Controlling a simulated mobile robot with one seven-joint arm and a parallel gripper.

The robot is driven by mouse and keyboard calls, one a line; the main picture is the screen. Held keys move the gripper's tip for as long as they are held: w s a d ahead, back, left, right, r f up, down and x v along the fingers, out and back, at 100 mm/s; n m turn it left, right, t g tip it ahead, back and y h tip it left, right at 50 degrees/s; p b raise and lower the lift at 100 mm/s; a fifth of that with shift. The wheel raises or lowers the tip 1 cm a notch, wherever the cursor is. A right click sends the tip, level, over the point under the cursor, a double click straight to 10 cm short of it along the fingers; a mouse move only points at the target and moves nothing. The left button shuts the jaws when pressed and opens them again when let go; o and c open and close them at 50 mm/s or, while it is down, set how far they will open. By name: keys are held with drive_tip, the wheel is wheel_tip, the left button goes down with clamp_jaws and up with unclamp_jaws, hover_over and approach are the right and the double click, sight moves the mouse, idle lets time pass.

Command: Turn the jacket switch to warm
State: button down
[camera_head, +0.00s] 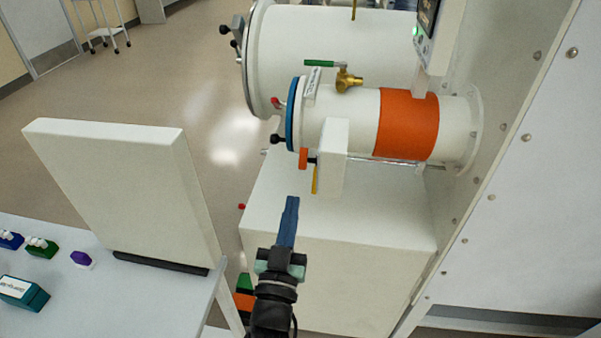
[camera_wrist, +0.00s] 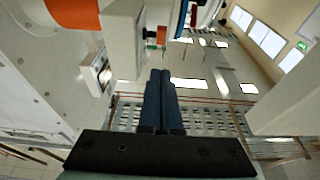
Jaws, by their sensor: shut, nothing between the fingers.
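An orange jacket band (camera_head: 408,124) wraps the small white cylinder (camera_head: 350,120); its edge also shows at the top left of the wrist view (camera_wrist: 72,12). A white box (camera_head: 333,155) stands at the cylinder's front, with an orange knob (camera_head: 303,158) and a yellow lever (camera_head: 315,180) by it. The orange knob also shows in the wrist view (camera_wrist: 161,36). A small framed panel (camera_wrist: 101,72) sits left of my fingers there; I cannot tell whether it is the jacket switch or its setting. My gripper (camera_head: 292,200) is shut and empty, below the box and apart from it.
A larger white cylinder (camera_head: 320,50) lies behind. A brass valve with a green handle (camera_head: 345,77) tops the small one. A display (camera_head: 428,18) hangs upper right. A white panel (camera_head: 125,190) stands on the left table (camera_head: 90,300). Open floor (camera_head: 200,100) lies between.

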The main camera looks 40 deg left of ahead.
sight(303, 163)
drive_tip(key=shift+w+a+f+b, duration=0.1)
drive_tip(key=shift+w+a, duration=0.7)
drive_tip(key=shift+w, duration=0.55)
drive_tip(key=shift+w+a+b, duration=0.15)
drive_tip(key=shift+w+a, duration=0.7)
drive_tip(key=shift+w, duration=0.5)
drive_tip(key=shift+w+a+f+b, duration=0.1)
drive_tip(key=shift+w+a, duration=0.7)
drive_tip(key=shift+w, duration=0.55)
drive_tip(key=shift+f+b, duration=0.1)
drive_tip(key=shift+b, duration=0.35)
